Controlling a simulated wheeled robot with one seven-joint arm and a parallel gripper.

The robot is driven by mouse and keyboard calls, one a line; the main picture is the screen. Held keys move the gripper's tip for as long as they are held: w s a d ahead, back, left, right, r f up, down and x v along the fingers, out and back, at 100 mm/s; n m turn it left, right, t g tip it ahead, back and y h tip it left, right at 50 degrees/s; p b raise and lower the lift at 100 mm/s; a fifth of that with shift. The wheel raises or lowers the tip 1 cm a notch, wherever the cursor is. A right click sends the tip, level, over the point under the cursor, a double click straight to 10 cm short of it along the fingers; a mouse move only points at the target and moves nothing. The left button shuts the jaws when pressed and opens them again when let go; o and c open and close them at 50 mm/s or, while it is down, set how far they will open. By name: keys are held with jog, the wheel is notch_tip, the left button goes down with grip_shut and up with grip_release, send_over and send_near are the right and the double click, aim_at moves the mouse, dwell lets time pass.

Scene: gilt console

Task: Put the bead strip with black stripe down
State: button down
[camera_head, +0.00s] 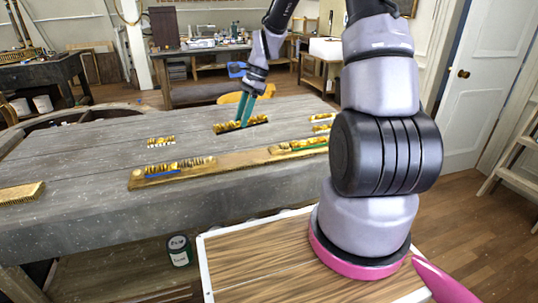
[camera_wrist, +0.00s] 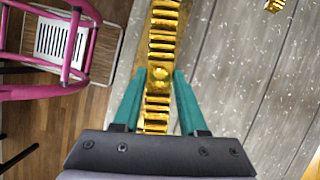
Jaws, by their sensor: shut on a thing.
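My gripper (camera_head: 245,106) has teal fingers shut on a gilt bead strip (camera_head: 240,124) with a dark band along its lower edge. The strip is at the far part of the grey table (camera_head: 90,180); I cannot tell whether it touches the tabletop or is just above it.
A long gilt board (camera_head: 228,160) at the near edge bears a blue-striped strip (camera_head: 178,167) and a green-striped strip (camera_head: 302,146). A short white-striped strip (camera_head: 161,142) lies behind it. More gilt pieces (camera_head: 321,128) lie right; another (camera_head: 20,192) lies left. Bare tabletop separates them.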

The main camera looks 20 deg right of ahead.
jog(key=shift+s+a+f+m+t, duration=0.1)
jog(key=shift+s+f+m+t, duration=0.35)
jog(key=shift+m, duration=0.35)
jog(key=shift+s+f, duration=0.15)
jog(key=shift+m, duration=0.3)
notch_tip(320, 180, down, 10)
jog(key=shift+r, duration=0.15)
jog(key=shift+c, duration=2.2)
grip_release()
